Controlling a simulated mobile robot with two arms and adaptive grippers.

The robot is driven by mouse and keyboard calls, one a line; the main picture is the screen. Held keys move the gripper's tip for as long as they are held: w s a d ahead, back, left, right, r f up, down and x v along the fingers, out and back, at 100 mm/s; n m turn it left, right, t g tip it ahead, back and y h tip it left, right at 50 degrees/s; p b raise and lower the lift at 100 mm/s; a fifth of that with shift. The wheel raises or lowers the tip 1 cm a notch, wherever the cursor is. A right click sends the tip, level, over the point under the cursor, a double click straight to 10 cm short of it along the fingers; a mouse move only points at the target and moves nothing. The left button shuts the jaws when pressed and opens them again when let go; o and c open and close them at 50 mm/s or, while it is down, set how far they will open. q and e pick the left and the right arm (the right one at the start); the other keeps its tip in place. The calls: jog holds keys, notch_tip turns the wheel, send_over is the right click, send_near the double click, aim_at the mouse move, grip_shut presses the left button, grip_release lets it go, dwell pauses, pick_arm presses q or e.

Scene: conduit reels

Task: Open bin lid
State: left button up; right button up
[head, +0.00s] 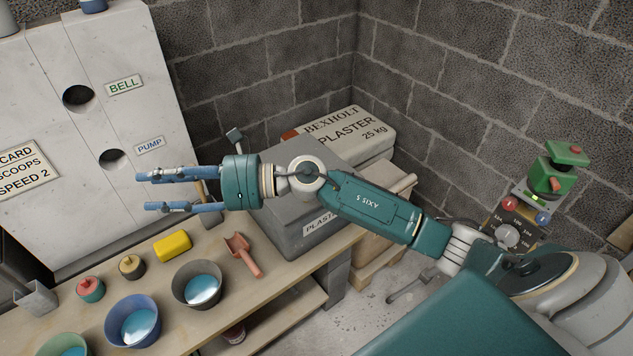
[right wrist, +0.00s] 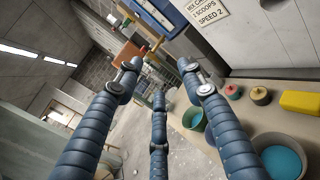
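The grey bin (head: 300,243) with a partly hidden plaster label stands at the right end of the workbench. Its grey lid (head: 284,152) appears shut, with my right forearm and wrist crossing in front of it and hiding much of it. My right gripper (head: 182,190) is left of the bin, pointing left, above the bench. Its blue fingers are spread and empty. In the right wrist view the open fingers (right wrist: 160,85) point away from the bin, which is not seen there. My left gripper is not in view.
On the bench (head: 185,244) are a red scoop (head: 242,253), a yellow block (head: 172,245), two small lidded pots and several bowls with blue contents. A plaster bag (head: 345,134) lies behind the bin. A white panel (head: 75,190) with holes stands at left.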

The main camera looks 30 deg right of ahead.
jog(key=d+f+n+g+h, duration=0.3)
jog(key=d+f+n+h, duration=0.2)
jog(key=d, duration=0.4)
jog(key=d+f+n+g+h, duration=0.2)
jog(key=d+f+n+h, duration=0.35)
jog(key=d, duration=0.45)
jog(key=d+r+g+h, duration=0.1)
jog(key=d+h, duration=0.4)
jog(key=d, duration=1.1)
jog(key=p+x, duration=0.1)
jog(key=x, duration=0.5)
jog(key=p+x, duration=0.1)
jog(key=x, duration=0.3)
jog(key=shift+s+f+p, duration=0.1)
jog(key=shift+s+p, duration=0.2)
jog(key=shift+p, duration=0.05)
jog(key=shift+c, duration=0.5)
grip_shut()
